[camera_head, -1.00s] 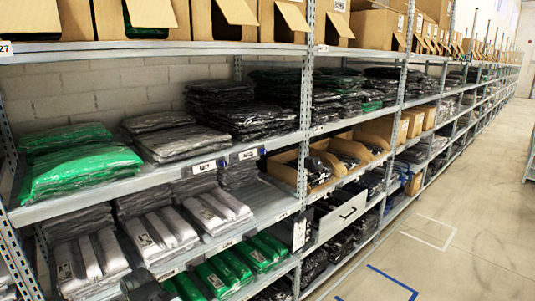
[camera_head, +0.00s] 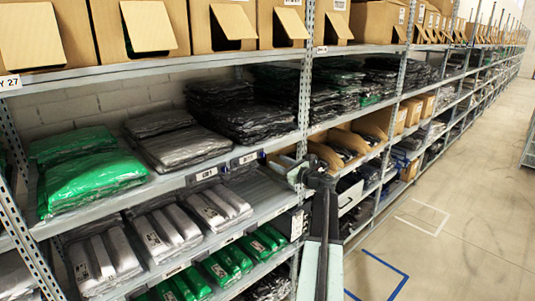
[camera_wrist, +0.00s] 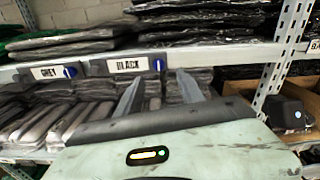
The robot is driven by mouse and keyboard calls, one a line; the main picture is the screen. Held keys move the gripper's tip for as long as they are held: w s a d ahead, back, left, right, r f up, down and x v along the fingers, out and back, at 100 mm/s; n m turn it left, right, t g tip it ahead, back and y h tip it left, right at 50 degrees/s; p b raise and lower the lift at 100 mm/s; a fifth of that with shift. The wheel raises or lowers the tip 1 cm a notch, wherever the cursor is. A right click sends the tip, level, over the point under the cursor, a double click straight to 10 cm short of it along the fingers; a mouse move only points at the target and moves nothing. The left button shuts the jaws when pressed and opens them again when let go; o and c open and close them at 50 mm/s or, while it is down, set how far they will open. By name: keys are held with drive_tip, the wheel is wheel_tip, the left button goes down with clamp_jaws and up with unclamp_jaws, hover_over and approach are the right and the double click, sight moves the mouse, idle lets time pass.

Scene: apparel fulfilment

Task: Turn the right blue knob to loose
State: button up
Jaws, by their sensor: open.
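The right blue knob (camera_wrist: 158,65) sits at the right end of the BLACK label holder (camera_wrist: 126,66) on the shelf edge. It also shows small in the head view (camera_head: 262,153). The left blue knob (camera_wrist: 71,72) is at the end of the GREY label holder (camera_wrist: 42,73). My gripper (camera_wrist: 160,80) is open and empty, its two fingers pointing up toward the shelf edge. In the picture the right knob lies between the fingertips, apart from them. I cannot read the knob's turn setting.
Dark bagged garments (camera_wrist: 195,22) lie on the shelf above the labels, and grey packs (camera_wrist: 85,100) below. A perforated metal upright (camera_wrist: 283,55) stands right of my gripper. Cardboard bins (camera_head: 330,153) are beyond it.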

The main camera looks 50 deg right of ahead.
sight(264, 155)
drive_tip(key=w, duration=0.8)
drive_tip(key=shift+d+f, duration=0.1)
drive_tip(key=shift+d, duration=0.05)
clamp_jaws()
